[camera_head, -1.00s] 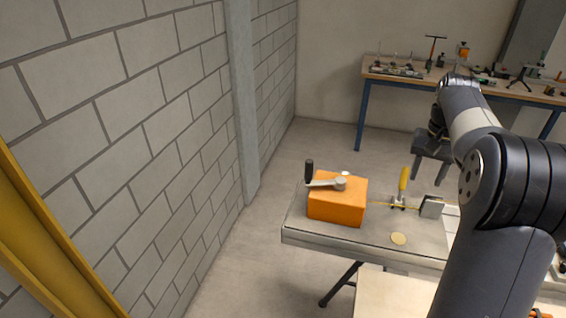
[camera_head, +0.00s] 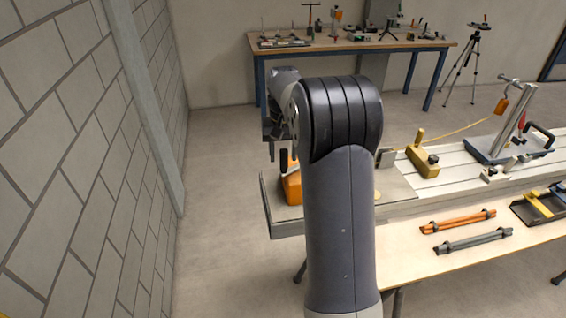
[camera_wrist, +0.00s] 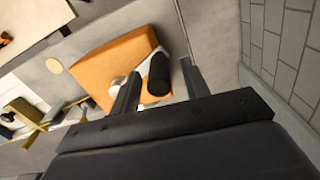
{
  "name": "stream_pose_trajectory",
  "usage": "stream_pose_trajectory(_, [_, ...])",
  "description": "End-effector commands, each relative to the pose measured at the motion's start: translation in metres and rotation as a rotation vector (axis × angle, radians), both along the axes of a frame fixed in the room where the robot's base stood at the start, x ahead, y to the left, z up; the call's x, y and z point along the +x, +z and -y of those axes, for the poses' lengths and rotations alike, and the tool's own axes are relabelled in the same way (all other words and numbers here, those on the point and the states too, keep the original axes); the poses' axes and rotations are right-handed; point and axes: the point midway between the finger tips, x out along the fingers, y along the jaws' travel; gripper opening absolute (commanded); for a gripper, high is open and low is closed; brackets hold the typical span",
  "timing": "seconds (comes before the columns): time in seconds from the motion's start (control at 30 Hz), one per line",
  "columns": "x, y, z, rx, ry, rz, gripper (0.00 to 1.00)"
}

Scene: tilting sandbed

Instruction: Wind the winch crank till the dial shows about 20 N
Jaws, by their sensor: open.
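The winch is an orange box (camera_head: 291,190) at the left end of the bench, mostly hidden behind my arm. Its black crank handle (camera_head: 283,158) stands up at the box's left side. In the wrist view the orange box (camera_wrist: 115,66) fills the middle, and the black handle (camera_wrist: 159,75) shows between my gripper's fingers (camera_wrist: 160,87). The gripper is open, with a gap on each side of the handle. Whether the fingers reach down around it I cannot tell. My gripper (camera_head: 282,150) is partly hidden in the head view. No dial reading can be made out.
A yellow block (camera_head: 423,161) sits on the bench, with a thin line running to an orange hanging piece (camera_head: 502,104) by a metal post. Orange and grey bars (camera_head: 458,221) lie on the near table. A grey block wall (camera_head: 75,130) stands at the left.

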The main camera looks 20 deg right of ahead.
Motion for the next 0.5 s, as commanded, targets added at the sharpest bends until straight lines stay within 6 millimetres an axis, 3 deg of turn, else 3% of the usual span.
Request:
stream_pose_trajectory(0.2, [0.000, -0.031, 0.000, 0.001, 0.000, -0.002, 0.44])
stream_pose_trajectory(0.5, [0.000, -0.041, 0.000, 0.000, 0.000, 0.001, 0.44])
